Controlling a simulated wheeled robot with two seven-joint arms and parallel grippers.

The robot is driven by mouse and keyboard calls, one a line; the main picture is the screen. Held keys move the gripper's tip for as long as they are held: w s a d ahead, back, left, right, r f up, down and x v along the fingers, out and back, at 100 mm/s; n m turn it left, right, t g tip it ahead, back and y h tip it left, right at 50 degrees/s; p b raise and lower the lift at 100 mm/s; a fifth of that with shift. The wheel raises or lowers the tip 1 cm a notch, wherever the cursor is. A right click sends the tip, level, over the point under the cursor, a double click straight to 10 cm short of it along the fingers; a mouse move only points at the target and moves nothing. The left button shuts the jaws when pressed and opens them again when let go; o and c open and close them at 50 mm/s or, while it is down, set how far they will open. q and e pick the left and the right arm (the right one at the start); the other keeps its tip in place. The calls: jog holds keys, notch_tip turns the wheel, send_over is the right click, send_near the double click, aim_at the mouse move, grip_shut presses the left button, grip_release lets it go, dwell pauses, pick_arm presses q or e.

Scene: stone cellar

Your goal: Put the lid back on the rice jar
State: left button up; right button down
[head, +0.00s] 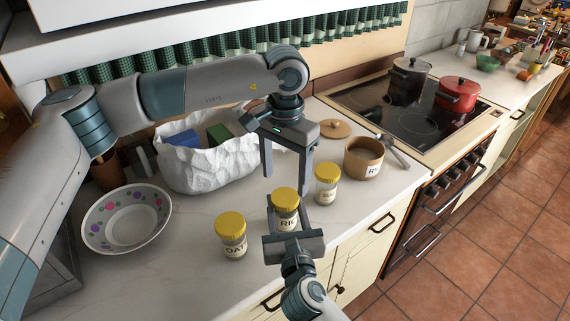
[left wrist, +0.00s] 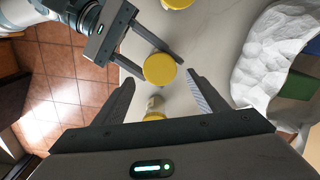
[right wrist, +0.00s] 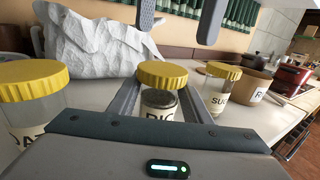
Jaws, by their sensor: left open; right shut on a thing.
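A glass jar labelled "RIC" (head: 287,220) stands on the counter, with a yellow lid (head: 285,197) on its top. My right gripper (head: 290,215) is shut on this jar; its fingers flank the glass in the right wrist view (right wrist: 160,100). My left gripper (head: 286,165) is open and empty, pointing down above and just behind the jar. In the left wrist view the yellow lid (left wrist: 160,68) shows near the gap between its fingertips. Whether the lid is fully seated cannot be told.
A jar labelled "OAT" (head: 232,247) and a sugar jar (head: 326,192) stand either side, both yellow-lidded. An open tan canister marked "R" (head: 358,166) and a round wooden disc (head: 335,128) lie behind. A white bag (head: 205,165) and bowl (head: 118,232) are left.

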aim_at(285, 196)
pick_arm(q)
jog(key=n, duration=0.7)
jog(key=shift+r, duration=0.35)
jog(key=n, duration=0.7)
jog(key=shift+r+n, duration=0.35)
jog(key=shift+n, duration=0.05)
jog(key=n, duration=0.7)
jog(key=shift+r, duration=0.35)
jog(key=n, duration=0.6)
jog(key=shift+r, duration=0.3)
jog(key=shift+f, duration=0.1)
jog(key=shift+f, duration=3.9)
jog(key=shift+c, duration=0.3)
jog(key=c, duration=1)
